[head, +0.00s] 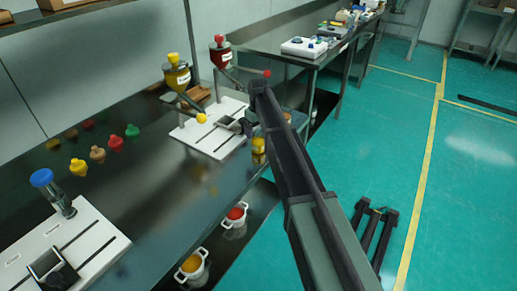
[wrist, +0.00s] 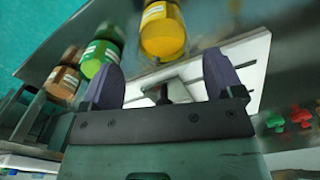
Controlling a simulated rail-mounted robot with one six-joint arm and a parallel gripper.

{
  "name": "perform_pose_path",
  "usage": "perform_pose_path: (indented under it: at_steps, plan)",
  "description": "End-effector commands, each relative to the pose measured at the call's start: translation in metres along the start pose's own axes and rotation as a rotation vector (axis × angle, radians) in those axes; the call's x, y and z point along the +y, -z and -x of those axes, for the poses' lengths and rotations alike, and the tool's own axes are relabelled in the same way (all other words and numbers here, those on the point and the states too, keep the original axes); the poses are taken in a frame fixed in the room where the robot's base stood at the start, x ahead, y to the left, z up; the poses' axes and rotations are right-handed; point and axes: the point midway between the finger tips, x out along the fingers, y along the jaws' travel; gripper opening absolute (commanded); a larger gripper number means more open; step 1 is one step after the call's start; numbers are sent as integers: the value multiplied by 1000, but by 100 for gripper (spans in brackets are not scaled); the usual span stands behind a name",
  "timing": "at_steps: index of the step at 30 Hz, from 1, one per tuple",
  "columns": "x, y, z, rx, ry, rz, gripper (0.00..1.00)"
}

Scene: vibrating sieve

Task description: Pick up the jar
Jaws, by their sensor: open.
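Several labelled jars show in the wrist view: a yellow jar (wrist: 163,30) at the top middle, a green jar (wrist: 99,58) left of it, and a brown jar (wrist: 65,75) farther left. In the head view, a yellow jar (head: 259,147) shows partly behind my arm, near the table's front edge. My gripper (wrist: 163,64) is open, with its two purple-grey fingers apart and nothing held between them. The yellow jar lies beyond the fingertips in the wrist view. In the head view my gripper (head: 246,126) is small and dark, beside the white slotted board.
The white slotted board (head: 188,133) stands beside my gripper, with yellow and red hoppers (head: 177,77) behind it. A second board (head: 98,233) with a blue-capped tube is at the lower left. Coloured stoppers (head: 78,167) lie on the dark table. Pots (head: 192,266) sit on the lower shelf.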

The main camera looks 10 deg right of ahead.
Motion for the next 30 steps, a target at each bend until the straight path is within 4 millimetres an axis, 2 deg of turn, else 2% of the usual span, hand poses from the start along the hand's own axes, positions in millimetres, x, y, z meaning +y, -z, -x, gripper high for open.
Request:
perform_pose_path:
  at_steps: [1, 6, 8, 14, 24, 25, 30]
  plan:
    - [-1, 0, -14, 0, 0, 0, 86]
    - [-5, 0, -48, 0, 0, 0, 86]
    - [-5, 0, -52, 0, 0, 0, 86]
    - [-4, 0, -47, 0, 0, 0, 86]
    - [-4, 0, -47, 0, 0, 0, 36]
    - [-4, 0, -47, 0, 0, 0, 33]
    - [-4, 0, -47, 0, 0, 0, 33]
